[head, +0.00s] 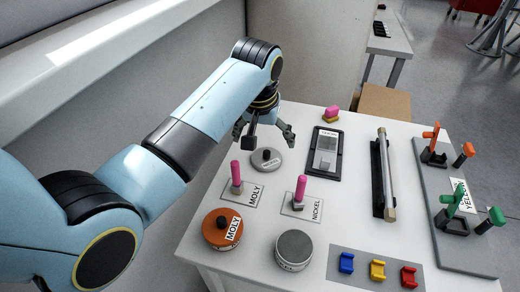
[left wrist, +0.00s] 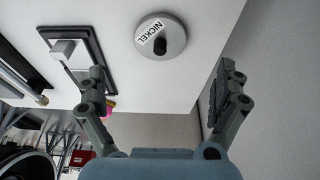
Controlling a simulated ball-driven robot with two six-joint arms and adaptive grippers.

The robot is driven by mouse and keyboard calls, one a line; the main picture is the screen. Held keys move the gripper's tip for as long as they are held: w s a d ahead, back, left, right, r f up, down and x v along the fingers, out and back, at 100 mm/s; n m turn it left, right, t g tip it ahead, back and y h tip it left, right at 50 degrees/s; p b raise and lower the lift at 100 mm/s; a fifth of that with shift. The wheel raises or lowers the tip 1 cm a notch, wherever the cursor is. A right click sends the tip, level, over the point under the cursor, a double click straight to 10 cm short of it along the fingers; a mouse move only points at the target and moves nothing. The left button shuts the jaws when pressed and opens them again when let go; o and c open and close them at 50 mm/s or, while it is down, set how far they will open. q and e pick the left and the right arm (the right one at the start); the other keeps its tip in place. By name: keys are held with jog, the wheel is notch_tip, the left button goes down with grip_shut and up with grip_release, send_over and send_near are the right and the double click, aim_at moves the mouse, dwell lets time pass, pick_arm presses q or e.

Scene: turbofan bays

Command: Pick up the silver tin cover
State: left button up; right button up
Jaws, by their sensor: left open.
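The silver tin cover (head: 268,168) is a flat grey disc with a black knob and a white label. It lies on the white table near its far left edge. In the left wrist view the cover (left wrist: 178,42) shows its NICKEL label and knob, near the top middle. My left gripper (head: 264,131) is open and empty, just beyond the cover and apart from it. In the left wrist view the fingers (left wrist: 162,76) are spread wide, with the cover ahead of their tips. My right gripper is out of view.
An orange MOLY tin (head: 220,240) and a silver tin (head: 293,250) stand at the front. Pink-handled tools stand on MOLY (head: 254,196) and NICKEL (head: 309,212) plates. A black tray (head: 313,165) lies right of the cover. A wall ledge (head: 60,60) runs behind my arm.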

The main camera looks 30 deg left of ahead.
aim_at(267, 152)
pick_arm(q)
jog(key=x, duration=0.3)
jog(key=shift+d+f, duration=0.1)
jog(key=shift+d, duration=0.2)
jog(key=shift+a+f, duration=0.15)
jog(key=shift+f, duration=0.15)
jog(key=x, duration=0.5)
jog(key=shift+w+a+r, duration=0.15)
jog(key=shift+w+a, duration=0.1)
jog(key=shift+w, duration=0.05)
jog(key=shift+c, duration=0.5)
jog(key=c, duration=1.1)
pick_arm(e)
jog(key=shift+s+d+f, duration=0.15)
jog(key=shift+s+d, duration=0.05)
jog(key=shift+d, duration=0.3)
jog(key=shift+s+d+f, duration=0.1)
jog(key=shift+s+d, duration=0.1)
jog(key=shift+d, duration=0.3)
